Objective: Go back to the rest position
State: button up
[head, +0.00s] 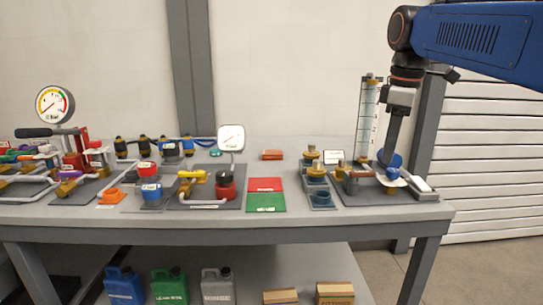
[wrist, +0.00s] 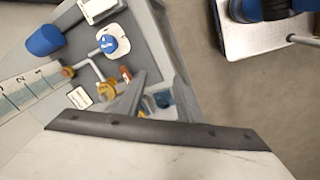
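My gripper (head: 387,158) hangs down from my blue arm at the right of the head view. It is over the right-hand skid plate (head: 372,192), close to a blue round part (head: 393,160) there. From this side its fingers overlap, so I cannot tell the gap or any contact. In the wrist view, a blue knob (wrist: 108,44) on a white tag, brass fittings (wrist: 107,90) and a blue cylinder (wrist: 45,40) show on the skid. Nothing held is visible.
A tall clear scale tube (head: 368,115) stands just left of my gripper. The bench (head: 300,222) carries gauges, valves and red and green mats (head: 266,202). Jugs (head: 170,285) stand on the shelf below. Floor (head: 480,270) right of the bench is clear.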

jog(key=s+f+m+t, duration=0.1)
jog(key=s+f+m, duration=0.5)
jog(key=s+f, duration=0.5)
jog(key=s+d+f+m+t, duration=0.1)
jog(key=s+f+m+t, duration=0.1)
jog(key=s+f+m, duration=0.4)
jog(key=s+f, duration=0.5)
jog(key=f, duration=0.6)
jog(key=shift+f, duration=0.15)
